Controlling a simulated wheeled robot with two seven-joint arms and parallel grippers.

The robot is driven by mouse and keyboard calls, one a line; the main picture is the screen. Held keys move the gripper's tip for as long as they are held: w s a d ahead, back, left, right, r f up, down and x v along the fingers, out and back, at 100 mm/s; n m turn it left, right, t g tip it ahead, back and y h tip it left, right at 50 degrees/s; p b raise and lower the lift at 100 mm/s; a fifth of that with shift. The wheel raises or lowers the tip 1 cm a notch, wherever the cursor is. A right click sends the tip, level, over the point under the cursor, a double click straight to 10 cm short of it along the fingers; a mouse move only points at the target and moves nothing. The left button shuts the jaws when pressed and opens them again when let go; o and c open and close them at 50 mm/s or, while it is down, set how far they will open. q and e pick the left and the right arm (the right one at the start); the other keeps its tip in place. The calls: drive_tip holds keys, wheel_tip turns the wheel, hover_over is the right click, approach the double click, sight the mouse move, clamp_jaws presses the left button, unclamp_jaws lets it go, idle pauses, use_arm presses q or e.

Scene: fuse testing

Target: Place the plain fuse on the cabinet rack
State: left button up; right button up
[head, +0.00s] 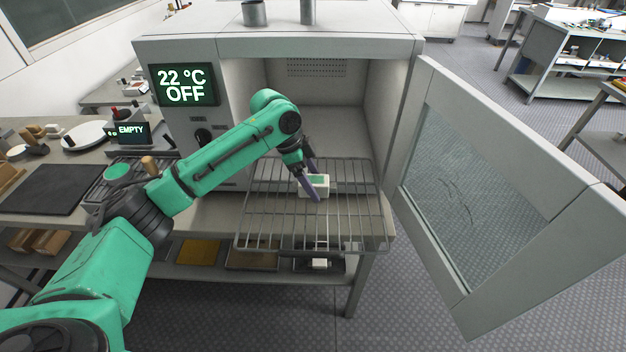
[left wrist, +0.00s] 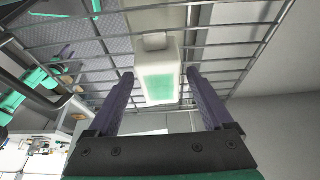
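The plain fuse is a white block with a green face (head: 319,182). It sits on the wire cabinet rack (head: 262,222), which is pulled out of the open cabinet (head: 270,45). My left gripper (head: 312,184) is at the fuse, one finger on either side of it. In the left wrist view the fuse (left wrist: 158,75) is between the tips of the open gripper (left wrist: 161,75), with a narrow gap at the right finger. The left finger is close to it; contact there is unclear. My right gripper is not in view.
The cabinet door (head: 480,190) stands open to the right. The cabinet display (head: 185,86) reads 22 °C OFF. A small display (head: 131,131) on the left bench reads EMPTY. Trays and a small white object (head: 320,263) lie on the shelf below. The rest of the rack looks clear.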

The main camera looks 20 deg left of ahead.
use_arm(q)
drive_tip(key=b+v, duration=0.1)
drive_tip(key=v, duration=1.1)
drive_tip(key=shift+b, duration=0.4)
